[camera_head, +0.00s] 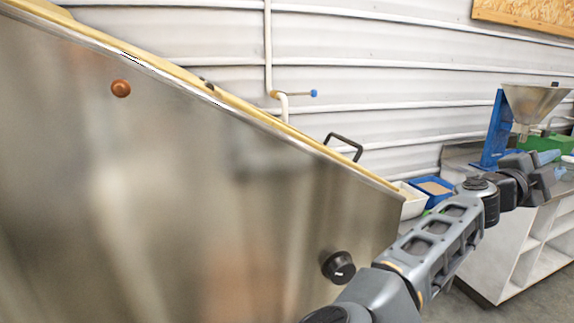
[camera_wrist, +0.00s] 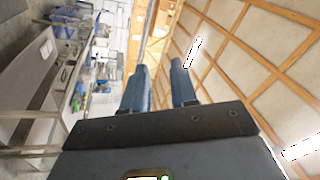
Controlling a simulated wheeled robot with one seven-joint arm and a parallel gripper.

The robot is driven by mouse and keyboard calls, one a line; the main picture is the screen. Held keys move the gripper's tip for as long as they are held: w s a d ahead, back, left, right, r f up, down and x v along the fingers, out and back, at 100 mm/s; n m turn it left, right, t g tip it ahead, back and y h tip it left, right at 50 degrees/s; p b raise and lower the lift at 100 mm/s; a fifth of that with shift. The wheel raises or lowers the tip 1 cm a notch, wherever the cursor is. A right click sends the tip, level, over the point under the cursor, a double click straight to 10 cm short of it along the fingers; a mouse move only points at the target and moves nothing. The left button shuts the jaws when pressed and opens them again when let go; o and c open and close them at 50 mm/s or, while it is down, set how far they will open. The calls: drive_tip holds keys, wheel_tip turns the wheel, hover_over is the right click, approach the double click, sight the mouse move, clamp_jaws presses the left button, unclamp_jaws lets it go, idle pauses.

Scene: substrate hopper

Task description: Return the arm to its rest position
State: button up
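My gripper (camera_wrist: 158,80) shows in the wrist view with its two blue-grey fingers apart and nothing between them. In the head view my arm reaches from the bottom toward the right, and my gripper (camera_head: 565,166) is at the right edge, in front of the workbench. The large steel hopper (camera_head: 200,200) fills the left of the head view. It has a sloping yellowish rim, a copper-coloured knob (camera_head: 121,88) and a black dial (camera_head: 338,267). My arm passes to the right of the hopper.
A workbench with white shelves (camera_head: 535,240) stands at the right. A small steel funnel on a blue stand (camera_head: 494,135), a blue tray (camera_head: 430,190) and a white tray (camera_head: 412,203) are there. A corrugated wall (camera_head: 390,60) and pipe (camera_head: 268,50) are behind.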

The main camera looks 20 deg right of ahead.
drive_tip(key=s+a+r+n+t+h, duration=0.35)
drive_tip(key=a+n+t, duration=0.25)
drive_tip(key=n+t, duration=0.65)
drive_tip(key=s+a+f+n+t+y, duration=0.4)
drive_tip(key=a+f+n+t+y, duration=0.8)
drive_tip(key=a+n+y, duration=0.5)
drive_tip(key=s+a+f+n+g+y, duration=0.3)
drive_tip(key=s+a+f+g+y, duration=0.15)
drive_tip(key=s+a+f, duration=0.55)
drive_tip(key=s+a+f+g+y, duration=0.1)
drive_tip(key=s+a+f+g, duration=0.1)
drive_tip(key=s+a, duration=0.3)
drive_tip(key=s+a+f+m+g+y+b, duration=0.1)
drive_tip(key=s+a+f+g, duration=0.1)
drive_tip(key=s+a, duration=0.4)
drive_tip(key=s, duration=0.4)
drive_tip(key=shift+s+a+f+y, duration=0.15)
drive_tip(key=shift+s+f+y, duration=0.1)
drive_tip(key=shift+s+y, duration=0.15)
drive_tip(key=shift+w, duration=0.1)
